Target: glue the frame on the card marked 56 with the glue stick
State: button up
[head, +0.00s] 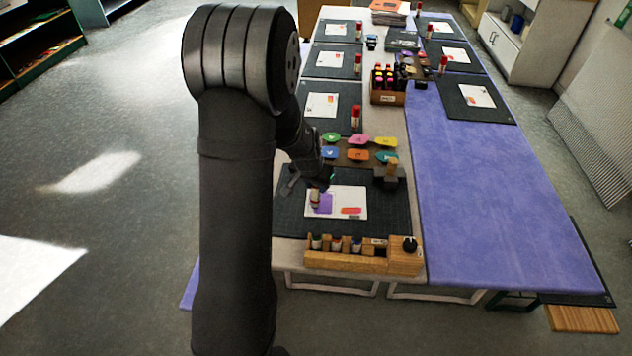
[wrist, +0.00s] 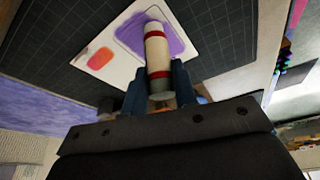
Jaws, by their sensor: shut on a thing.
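My gripper (wrist: 158,88) is shut on a glue stick (wrist: 157,50), a white tube with red bands. In the wrist view the stick's far end is over the purple patch with an outlined frame (wrist: 182,42) on the white card (wrist: 122,68). I cannot tell whether its tip touches the card. The card also shows in the head view (head: 350,192), lying on a dark mat (head: 385,218), with a purple patch at its left and a red-orange patch at its lower right. The number on the card is too small to read.
A wooden rack (head: 345,262) with several small bottles stands at the mat's near edge. Several coloured tags (head: 358,155) lie on a brown board behind the card. A dark block with a wooden top (head: 388,178) stands right of the card. The purple table (head: 490,190) is mostly clear.

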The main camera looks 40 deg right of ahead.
jog(key=shift+s+a, duration=0.25)
jog(key=shift+s, duration=0.1)
jog(key=shift+r, duration=3.5)
jog(key=shift+w, duration=0.1)
jog(key=w+a+f+n+t+y, duration=0.1)
jog(key=w+a+f+n, duration=0.3)
jog(key=a, duration=0.5)
jog(key=w+a+f+n, duration=0.2)
jog(key=w+a, duration=0.3)
jog(key=a, duration=0.4)
jog(key=w+a+f+n+t+y, duration=0.1)
jog(key=w+a+f+n, duration=0.3)
jog(key=a, duration=0.6)
jog(key=a+f+n+y, duration=0.1)
jog(key=a+f+n, duration=0.1)
jog(key=a, duration=1.1)
jog(key=shift+w+a+f+n, duration=0.3)
jog(key=shift+w+a+f, duration=0.05)
jog(key=shift+w, duration=0.05)
